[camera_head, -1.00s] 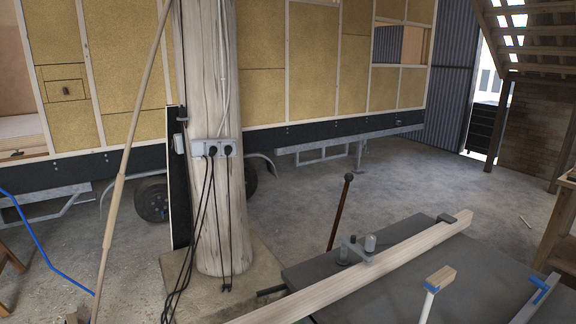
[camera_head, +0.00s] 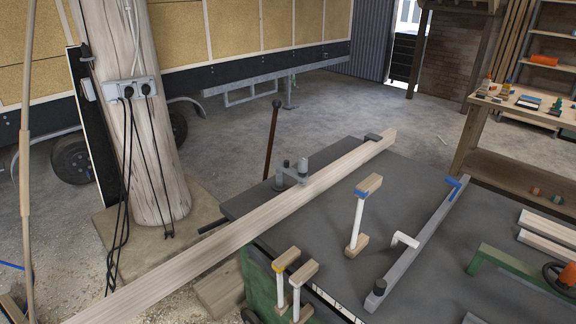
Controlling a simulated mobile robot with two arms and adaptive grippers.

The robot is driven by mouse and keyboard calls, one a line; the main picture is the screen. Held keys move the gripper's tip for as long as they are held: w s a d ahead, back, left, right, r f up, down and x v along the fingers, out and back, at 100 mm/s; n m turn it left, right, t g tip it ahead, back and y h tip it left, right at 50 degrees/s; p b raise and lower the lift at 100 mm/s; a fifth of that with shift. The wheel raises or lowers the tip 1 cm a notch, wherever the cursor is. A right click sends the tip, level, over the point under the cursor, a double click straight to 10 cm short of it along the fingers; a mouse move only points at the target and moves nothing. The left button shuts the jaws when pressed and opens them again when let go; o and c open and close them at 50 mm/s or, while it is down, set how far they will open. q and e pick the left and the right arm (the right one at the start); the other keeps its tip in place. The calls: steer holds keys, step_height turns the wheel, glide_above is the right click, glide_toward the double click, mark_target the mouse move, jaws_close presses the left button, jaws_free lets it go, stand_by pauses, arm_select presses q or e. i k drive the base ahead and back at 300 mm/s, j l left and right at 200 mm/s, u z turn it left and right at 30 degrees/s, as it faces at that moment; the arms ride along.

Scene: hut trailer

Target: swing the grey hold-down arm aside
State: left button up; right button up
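The grey hold-down arm (camera_head: 292,174) sits at the far left edge of the dark machine table (camera_head: 330,233). It is a short grey bar with upright round grey knobs, and its end reaches to the side of a long pale wooden beam (camera_head: 235,235). I cannot tell whether it presses on the beam. Neither of my grippers is in view.
A dark lever with a round knob (camera_head: 271,140) rises behind the table. A wooden post with sockets and cables (camera_head: 155,160) stands at left. White-stemmed wooden pieces (camera_head: 357,220) and a grey rail (camera_head: 425,235) stand on the table. A workbench (camera_head: 520,160) is at right.

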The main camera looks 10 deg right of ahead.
mark_target(284, 167)
steer(key=i+j, duration=0.25)
steer(key=i+j+z, duration=0.15)
steer(key=z, duration=0.25)
steer(key=i+j+z, duration=0.15)
steer(key=z, duration=0.2)
steer(key=i+j+z, duration=0.1)
steer(key=j+z, duration=0.15)
steer(key=z, duration=0.15)
